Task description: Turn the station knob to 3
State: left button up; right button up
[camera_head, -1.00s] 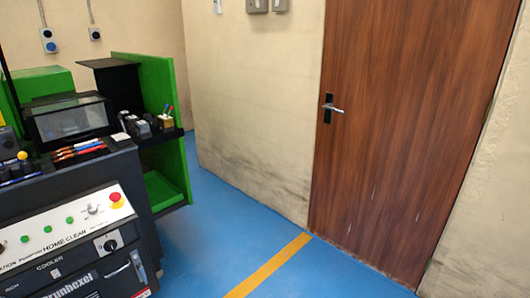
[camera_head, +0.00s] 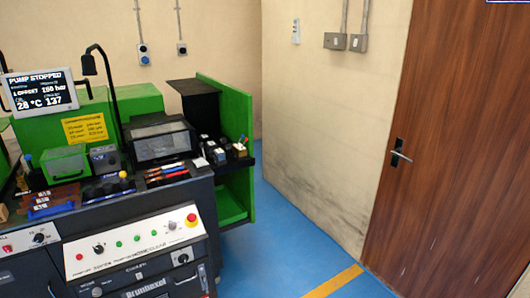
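The busbar bender station (camera_head: 150,195) stands at the left of the head view. Its pale front panel (camera_head: 130,240) carries a row of green buttons, a red emergency button (camera_head: 191,219) on yellow and small knobs. One knob (camera_head: 172,225) is near the red button, another dark knob (camera_head: 98,248) is further left, and a dark knob (camera_head: 183,258) is on the lower panel. A further dark knob (camera_head: 39,238) is on the left panel. Which is the station knob, and its setting, are too small to tell. Neither of my grippers is in view.
A screen (camera_head: 40,92) reading "PUMP STOPPED" stands at the far left. Tools and small items lie on the black top. A green shelf (camera_head: 232,150) stands at the station's right end. Blue floor (camera_head: 295,245) is clear between it and the wooden door (camera_head: 450,160).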

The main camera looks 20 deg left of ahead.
aim_at(98, 250)
jog(key=u, duration=1.5)
